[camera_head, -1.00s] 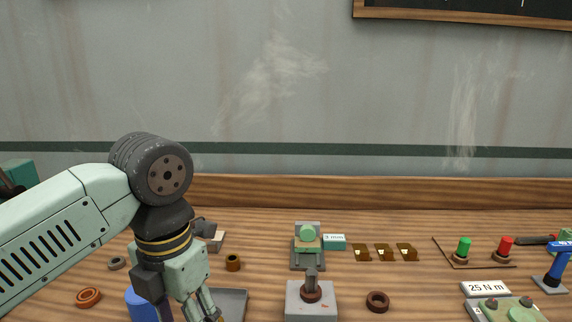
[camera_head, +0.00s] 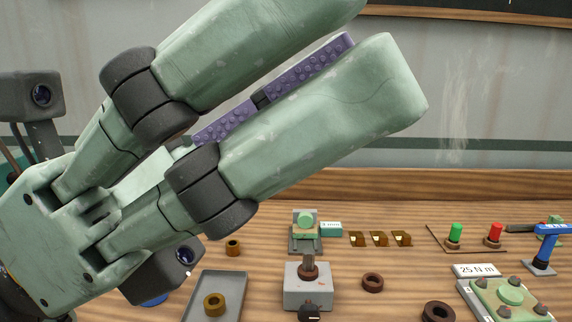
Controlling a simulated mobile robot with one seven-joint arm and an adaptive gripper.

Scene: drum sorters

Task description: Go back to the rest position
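My gripper (camera_head: 362,24) is close to the camera and fills the upper left of the view. Its two green fingers point up and to the right, above the bench. A strip of wall and a purple studded pad show between the fingers, so they stand apart. I see nothing held between them. The upper finger's tip is cut off by the top edge of the picture. My arm behind the gripper is mostly out of view at the left.
The wooden bench (camera_head: 400,205) lies below. A grey tray (camera_head: 233,283) holds a brass ring (camera_head: 214,305). A grey block (camera_head: 308,287) with a post, a brown ring (camera_head: 372,282), a dark ring (camera_head: 438,312) and a green button box (camera_head: 511,296) stand on it.

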